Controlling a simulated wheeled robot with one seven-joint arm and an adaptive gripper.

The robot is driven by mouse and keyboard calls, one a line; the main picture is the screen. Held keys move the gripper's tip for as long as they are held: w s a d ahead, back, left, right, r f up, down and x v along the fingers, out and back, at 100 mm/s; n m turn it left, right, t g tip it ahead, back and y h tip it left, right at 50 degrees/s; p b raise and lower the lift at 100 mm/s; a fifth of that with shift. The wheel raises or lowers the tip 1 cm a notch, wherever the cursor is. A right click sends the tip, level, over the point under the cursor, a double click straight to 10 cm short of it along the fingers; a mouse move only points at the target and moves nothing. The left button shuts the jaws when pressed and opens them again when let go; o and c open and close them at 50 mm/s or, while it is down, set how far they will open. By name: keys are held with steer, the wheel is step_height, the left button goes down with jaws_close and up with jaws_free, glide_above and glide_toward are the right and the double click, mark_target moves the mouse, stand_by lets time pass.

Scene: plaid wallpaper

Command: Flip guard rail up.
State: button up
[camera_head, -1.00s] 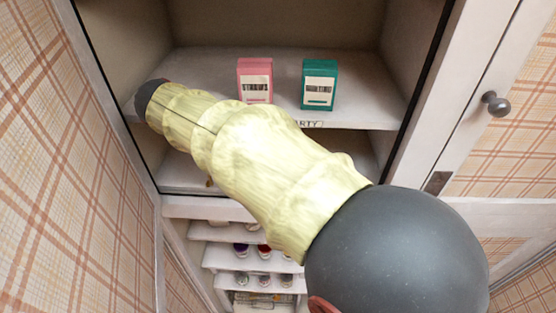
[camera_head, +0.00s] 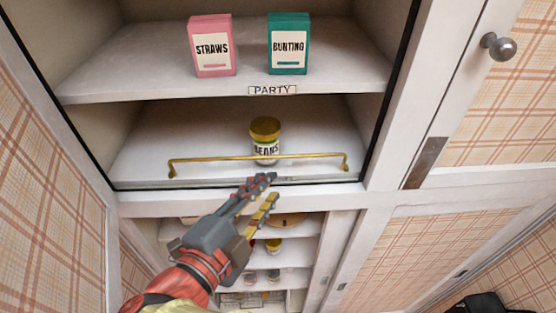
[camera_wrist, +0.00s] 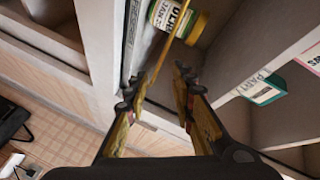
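The guard rail (camera_head: 215,161) is a thin brass bar with short bent ends along the front of the lower cupboard shelf. It crosses in front of a jar's lower part; I cannot tell whether it is upright or folded. My gripper (camera_head: 270,190) is just below and in front of the rail's middle, at the shelf's front edge. Its two fingers are apart with nothing between them. In the wrist view, the rail (camera_wrist: 169,47) shows as a yellow rod beyond the open fingertips (camera_wrist: 158,82); contact cannot be made out.
A gold-lidded beans jar (camera_head: 265,130) stands behind the rail. A pink straws box (camera_head: 212,62) and a green bunting box (camera_head: 289,60) stand on the shelf above, marked PARTY (camera_head: 272,90). A knobbed door (camera_head: 498,46) is at right. Lower shelves (camera_head: 290,255) hold small jars.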

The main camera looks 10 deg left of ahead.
steer(key=shift+w+d+f+m+t+y+p, duration=0.1)
steer(key=shift+w+f+m+t+y+p, duration=0.35)
steer(key=shift+w, duration=1.1)
steer(key=shift+w+a+f+m+t+y+p, duration=0.1)
steer(key=shift+w+m+y+p, duration=0.15)
steer(key=shift+w+m, duration=0.9)
steer(key=shift+w+d+f+m+t+y+p, duration=0.1)
steer(key=shift+w+f+t+y+p, duration=0.3)
steer(key=shift+w, duration=1.55)
steer(key=shift+r, duration=0.1)
steer(key=shift+c, duration=1.3)
jaws_close()
steer(key=shift+g, duration=0.25)
